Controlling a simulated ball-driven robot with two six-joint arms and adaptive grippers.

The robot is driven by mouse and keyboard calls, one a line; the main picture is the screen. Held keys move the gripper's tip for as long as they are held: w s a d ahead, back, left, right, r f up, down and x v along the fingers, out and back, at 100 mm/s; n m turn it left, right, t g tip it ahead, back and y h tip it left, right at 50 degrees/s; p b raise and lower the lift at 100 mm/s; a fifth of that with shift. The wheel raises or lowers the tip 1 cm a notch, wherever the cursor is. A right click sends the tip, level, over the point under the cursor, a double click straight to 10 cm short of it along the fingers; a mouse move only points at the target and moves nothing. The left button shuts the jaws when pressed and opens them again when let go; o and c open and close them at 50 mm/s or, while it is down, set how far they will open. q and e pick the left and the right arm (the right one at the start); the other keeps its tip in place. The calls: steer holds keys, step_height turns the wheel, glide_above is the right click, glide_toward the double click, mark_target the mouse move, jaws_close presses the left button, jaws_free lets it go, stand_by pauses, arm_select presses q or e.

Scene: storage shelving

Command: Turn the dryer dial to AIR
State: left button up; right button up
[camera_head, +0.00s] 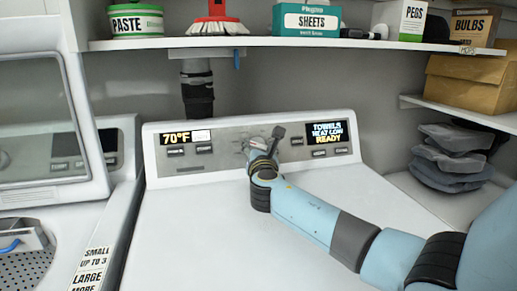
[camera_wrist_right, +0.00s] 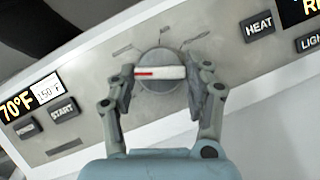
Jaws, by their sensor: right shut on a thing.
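The dryer dial is a round grey knob with a white bar handle and a red mark, seen in the right wrist view (camera_wrist_right: 160,73). The red mark lies on the left part of the bar in that view. Small label marks fan around the dial, too blurred to read. My right gripper (camera_wrist_right: 161,88) has a finger at each end of the bar and is shut on it. In the head view my right gripper (camera_head: 262,147) covers most of the dial. The dryer panel (camera_head: 225,150) shows 70°F at left and TOWELS, HEAT LOW, READY at right. My left gripper is not in view.
Panel buttons sit close by, including START (camera_wrist_right: 62,111) and HEAT (camera_wrist_right: 258,25). A shelf (camera_head: 270,43) above holds a PASTE tub (camera_head: 135,22), a red brush (camera_head: 217,18) and boxes. Folded grey cloths (camera_head: 452,155) lie at right. The dryer top is clear apart from my arm.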

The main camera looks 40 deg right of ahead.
steer(key=shift+m, duration=0.3)
steer(key=m+g, duration=0.1)
steer(key=m, duration=0.1)
steer(key=m+g+h, duration=0.1)
steer(key=m, duration=0.2)
steer(key=shift+w+a+r+g, duration=0.1)
steer(key=shift+g, duration=0.2)
steer(key=m+g, duration=0.1)
steer(key=m, duration=0.3)
steer(key=shift+w+r+g+p, duration=0.1)
steer(key=shift+r+g+p, duration=0.05)
steer(key=shift+g+p, duration=0.25)
steer(key=m+g+p, duration=0.1)
steer(key=m, duration=0.1)
steer(key=m+g+p, duration=0.1)
steer(key=m, duration=0.2)
steer(key=shift+r+y, duration=0.2)
steer(key=shift+y, duration=0.1)
steer(key=m+g+y+p, duration=0.1)
steer(key=m, duration=0.2)
steer(key=shift+w+p, duration=0.1)
steer(key=shift+p, duration=0.3)
steer(key=shift+m+g+y+p, duration=0.35)
steer(key=shift+m+p, duration=0.2)
steer(key=shift+m, duration=0.35)
